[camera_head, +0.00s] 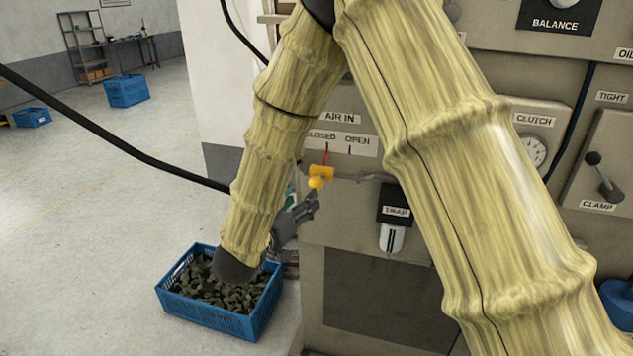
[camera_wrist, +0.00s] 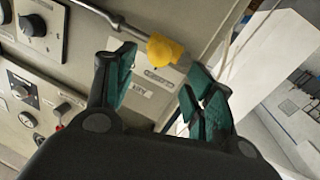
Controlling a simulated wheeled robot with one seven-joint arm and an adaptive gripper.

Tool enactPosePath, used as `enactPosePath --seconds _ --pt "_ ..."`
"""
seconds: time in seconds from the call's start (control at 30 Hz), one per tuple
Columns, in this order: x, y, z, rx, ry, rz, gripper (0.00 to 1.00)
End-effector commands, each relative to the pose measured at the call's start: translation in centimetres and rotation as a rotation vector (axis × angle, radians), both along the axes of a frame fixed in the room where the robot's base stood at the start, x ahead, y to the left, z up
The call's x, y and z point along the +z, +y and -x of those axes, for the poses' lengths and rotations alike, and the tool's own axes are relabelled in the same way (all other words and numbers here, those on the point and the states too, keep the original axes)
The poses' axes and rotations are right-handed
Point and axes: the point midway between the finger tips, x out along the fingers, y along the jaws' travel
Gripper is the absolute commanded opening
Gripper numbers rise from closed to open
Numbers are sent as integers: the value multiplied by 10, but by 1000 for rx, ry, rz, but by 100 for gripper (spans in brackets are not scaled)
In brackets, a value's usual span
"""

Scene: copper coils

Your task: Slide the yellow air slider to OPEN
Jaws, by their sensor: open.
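The yellow air slider (camera_head: 320,177) sits on a horizontal metal pipe under the AIR IN sign (camera_head: 341,118). My gripper (camera_head: 306,207) is just below and left of the slider, partly hidden by my arm. In the wrist view my gripper (camera_wrist: 162,84) has its two green-padded fingers spread wide. There the yellow slider (camera_wrist: 163,50) shows ahead of the gap, near its upper edge. Nothing is held, and I cannot tell whether a finger touches the slider.
A black TRAP unit (camera_head: 395,208) hangs right of the slider. The CLUTCH gauge (camera_head: 533,150) and CLAMP lever (camera_head: 604,180) are farther right. A blue crate of dark pieces (camera_head: 251,322) stands on the floor below my gripper. Open floor lies to the left.

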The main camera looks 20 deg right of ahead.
Motion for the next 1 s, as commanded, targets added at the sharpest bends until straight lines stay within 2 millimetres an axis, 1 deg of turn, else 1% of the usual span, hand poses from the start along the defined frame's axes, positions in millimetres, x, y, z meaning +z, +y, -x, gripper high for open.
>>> enactPosePath --seconds 0.03,0.2,0.4,0.5,0.7,0.97,1.0 --pt "3 -7 -5 -2 0 0 54" --pt "3 -27 -26 -2 2 0 54" --pt "2 -47 -46 -1 2 -1 54" --pt "1 -54 -54 1 2 -2 54" --pt "0 -62 -61 0 2 -1 54" --pt "-1 -62 -62 1 1 -1 54" --pt "-1 -62 -62 1 1 -1 52"
